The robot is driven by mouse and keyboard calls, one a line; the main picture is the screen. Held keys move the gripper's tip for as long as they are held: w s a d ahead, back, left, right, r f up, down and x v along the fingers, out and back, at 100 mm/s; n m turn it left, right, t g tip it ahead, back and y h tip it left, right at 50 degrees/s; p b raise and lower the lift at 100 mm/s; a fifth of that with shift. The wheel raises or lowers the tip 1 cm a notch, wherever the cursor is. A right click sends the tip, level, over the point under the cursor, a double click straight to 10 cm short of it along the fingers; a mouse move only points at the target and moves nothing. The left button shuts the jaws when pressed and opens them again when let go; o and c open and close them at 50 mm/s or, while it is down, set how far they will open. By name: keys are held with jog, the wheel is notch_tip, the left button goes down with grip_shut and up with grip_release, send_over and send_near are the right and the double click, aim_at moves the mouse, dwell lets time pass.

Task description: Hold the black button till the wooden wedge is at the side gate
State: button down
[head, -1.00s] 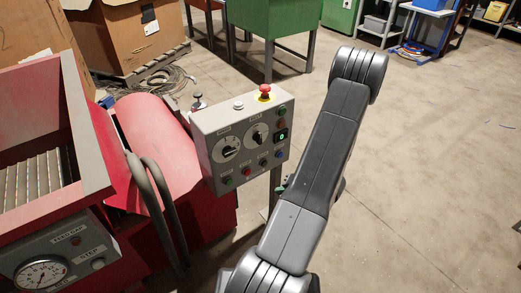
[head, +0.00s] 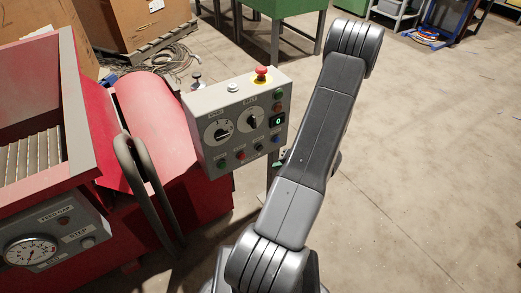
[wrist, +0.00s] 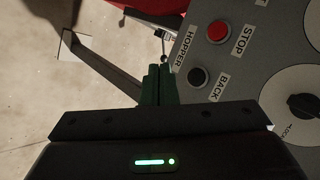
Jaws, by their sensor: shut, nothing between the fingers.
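The black button (wrist: 198,77), labelled BACK, is on the grey control panel in the wrist view. It also shows in the panel's bottom row in the head view (head: 259,147). My gripper (wrist: 159,73) is shut and empty, its green fingers together. In the wrist view the fingertips lie left of the black button, beside the panel's edge and apart from the button. In the head view my arm hides most of the gripper. I see neither the wooden wedge nor the side gate.
The control panel (head: 202,152) carries a red STOP button (wrist: 218,31) close to the black one, dials and a red mushroom button (head: 261,73). A red machine with a roller chute (head: 25,150) stands to the left. Open floor (head: 430,170) lies to the right.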

aim_at(260, 148)
jog(key=w+a, duration=0.4)
jog(key=w, duration=0.2)
jog(key=shift+a, duration=0.15)
jog(key=shift+w+a+r+p, duration=0.1)
jog(key=shift+p, duration=0.25)
dwell(1.7)
jog(key=shift+w+a, duration=0.15)
jog(key=shift+w, duration=0.05)
